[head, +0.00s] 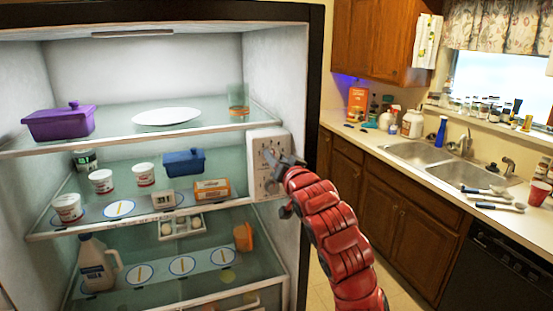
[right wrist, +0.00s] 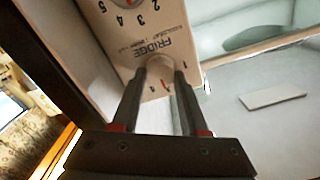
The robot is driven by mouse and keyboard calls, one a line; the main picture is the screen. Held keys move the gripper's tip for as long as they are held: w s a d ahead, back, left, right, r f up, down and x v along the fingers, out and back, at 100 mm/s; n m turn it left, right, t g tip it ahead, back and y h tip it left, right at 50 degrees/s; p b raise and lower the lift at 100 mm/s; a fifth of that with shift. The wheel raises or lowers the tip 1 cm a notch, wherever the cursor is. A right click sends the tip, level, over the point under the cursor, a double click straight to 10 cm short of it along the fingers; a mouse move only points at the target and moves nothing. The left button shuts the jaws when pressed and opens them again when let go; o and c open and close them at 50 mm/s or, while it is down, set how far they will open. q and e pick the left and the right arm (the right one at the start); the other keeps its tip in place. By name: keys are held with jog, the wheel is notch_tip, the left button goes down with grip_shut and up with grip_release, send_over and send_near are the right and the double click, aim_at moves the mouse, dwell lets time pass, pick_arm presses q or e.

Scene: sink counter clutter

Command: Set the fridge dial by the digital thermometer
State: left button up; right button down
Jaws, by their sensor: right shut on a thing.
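The white control panel (head: 256,150) is on the fridge's right inner wall. In the right wrist view the panel (right wrist: 118,38) appears upside down, with the word FRIDGE and printed numbers. My right gripper (head: 272,157) is at its upper part. In the wrist view, the fingers of my right gripper (right wrist: 163,72) are shut on a round pale dial knob (right wrist: 159,66). Another dial (right wrist: 97,3) is cut off at the top edge. A small white box with dark digits, likely the digital thermometer (head: 163,200), stands on the middle shelf; its reading is too small to tell.
The fridge is open. Its shelves hold a purple dish (head: 60,123), a white plate (head: 167,117), a blue dish (head: 184,162), an orange-and-white box (head: 212,189), several tubs and a jug (head: 95,265). A sink counter (head: 395,148) with clutter is at the right.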

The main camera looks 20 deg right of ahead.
jog(key=shift+a+n+b, duration=0.1)
jog(key=shift+n+b, duration=2.5)
jog(key=shift+n, duration=1.3)
jog(key=shift+c, duration=2.1)
grip_release()
